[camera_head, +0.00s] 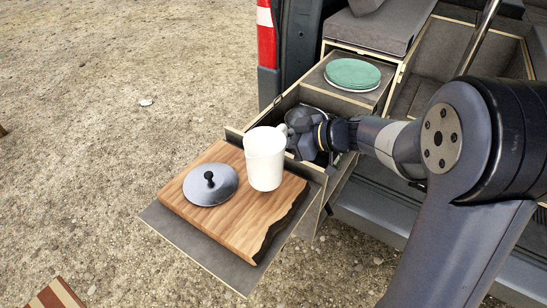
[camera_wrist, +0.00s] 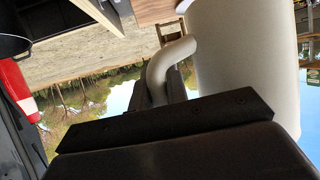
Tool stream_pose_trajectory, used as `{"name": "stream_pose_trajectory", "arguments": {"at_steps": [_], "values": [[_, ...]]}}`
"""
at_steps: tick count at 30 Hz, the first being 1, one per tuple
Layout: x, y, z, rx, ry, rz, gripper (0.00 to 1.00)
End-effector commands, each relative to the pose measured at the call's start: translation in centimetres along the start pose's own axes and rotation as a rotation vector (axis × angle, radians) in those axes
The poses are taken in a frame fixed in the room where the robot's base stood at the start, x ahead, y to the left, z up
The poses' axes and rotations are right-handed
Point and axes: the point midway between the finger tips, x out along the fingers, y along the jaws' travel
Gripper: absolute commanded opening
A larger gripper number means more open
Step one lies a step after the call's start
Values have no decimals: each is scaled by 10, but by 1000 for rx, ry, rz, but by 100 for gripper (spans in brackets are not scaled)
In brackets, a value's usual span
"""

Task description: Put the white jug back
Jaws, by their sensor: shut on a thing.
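The white jug (camera_head: 265,160) is upright over the right part of the wooden board (camera_head: 240,222) in the head view. I cannot tell whether its base touches the board. In the wrist view the jug (camera_wrist: 240,65) fills the right side, with its curved handle (camera_wrist: 165,68) on the left. My gripper (camera_head: 288,137) comes from the right and is shut on the jug's handle. The fingertips are mostly hidden behind the jug and handle.
A grey lid with a black knob (camera_head: 210,185) lies on the board, left of the jug. The board rests on a grey pull-out shelf (camera_head: 178,238). Behind are an open drawer (camera_head: 290,100) and green plates (camera_head: 352,73). A red-and-white van light (camera_head: 266,38) stands behind.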

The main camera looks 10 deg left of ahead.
Motion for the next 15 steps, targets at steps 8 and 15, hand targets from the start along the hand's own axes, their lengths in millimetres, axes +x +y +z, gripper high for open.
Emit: {"name": "stream_pose_trajectory", "arguments": {"at_steps": [8,15], "values": [[12,0,29,4,1,0,0],[18,0,41,0,2,1,0]]}}
